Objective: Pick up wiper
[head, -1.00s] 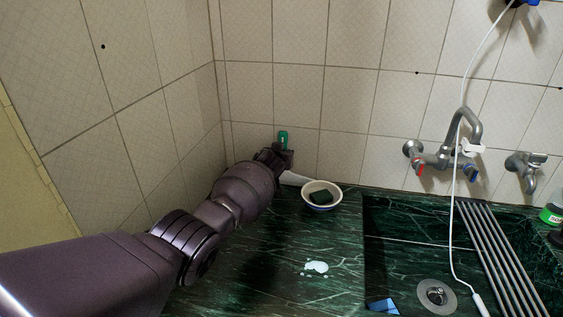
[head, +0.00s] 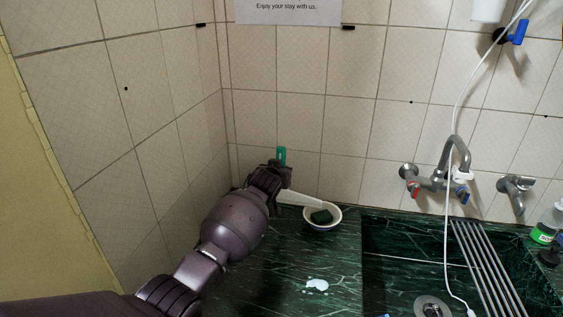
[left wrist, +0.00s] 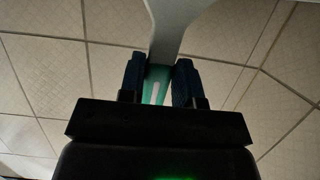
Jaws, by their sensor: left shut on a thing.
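The wiper has a green handle (head: 281,155) and a pale head (head: 301,199). My left gripper (head: 276,174) is shut on the wiper's handle in the far left corner above the counter. In the left wrist view, the two dark fingers of my left gripper (left wrist: 159,84) press on both sides of the green and white wiper handle (left wrist: 156,83), with the pale head (left wrist: 177,20) beyond them. Part of the wiper is hidden behind my gripper. My right gripper is not in view.
A white bowl (head: 334,222) with a dark green sponge (head: 321,216) sits just right of the wiper head. A white spill (head: 316,285) lies on the green counter (head: 335,265). The sink, with a metal rack (head: 484,262) and a tap (head: 457,150), is at the right.

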